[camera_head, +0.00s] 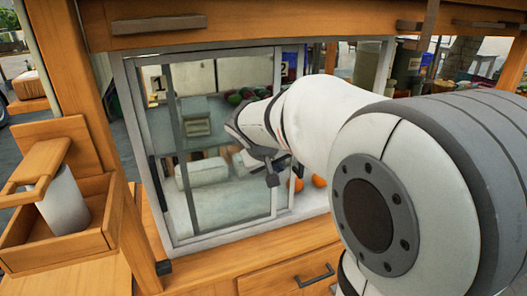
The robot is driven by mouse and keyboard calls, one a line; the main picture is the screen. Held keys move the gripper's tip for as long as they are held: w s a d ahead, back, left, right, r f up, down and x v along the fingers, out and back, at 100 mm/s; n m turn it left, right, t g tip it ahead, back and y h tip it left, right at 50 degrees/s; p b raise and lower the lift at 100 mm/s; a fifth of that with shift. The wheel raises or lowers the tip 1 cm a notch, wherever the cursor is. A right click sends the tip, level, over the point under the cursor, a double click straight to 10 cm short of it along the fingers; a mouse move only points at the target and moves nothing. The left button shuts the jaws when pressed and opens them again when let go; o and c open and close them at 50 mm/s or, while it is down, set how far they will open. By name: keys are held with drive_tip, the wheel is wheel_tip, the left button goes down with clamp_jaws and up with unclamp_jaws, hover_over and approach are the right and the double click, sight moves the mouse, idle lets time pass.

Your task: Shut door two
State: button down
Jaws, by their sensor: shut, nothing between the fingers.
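A cabinet front has a grey metal frame with sliding glass doors. To the right of door two's right upright, the cabinet opening shows uncovered, partly hidden by my arm. My gripper (271,172) is shut and empty, at the right upright of door two. I cannot tell whether it touches the upright.
Oranges (319,181) lie inside the opening at the lower right. A wooden caddy (100,212) with a white cylinder stands at the left. A drawer with a dark handle (316,276) is below, and a wooden beam (240,22) runs above.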

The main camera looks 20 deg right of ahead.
drive_tip(key=shift+w+d+f+p, duration=0.1)
drive_tip(key=shift+d+p, duration=0.2)
drive_tip(key=shift+d, duration=0.8)
drive_tip(key=shift+w+d+f+p, duration=0.1)
drive_tip(key=shift+d+p, duration=0.15)
drive_tip(key=shift+d, duration=0.8)
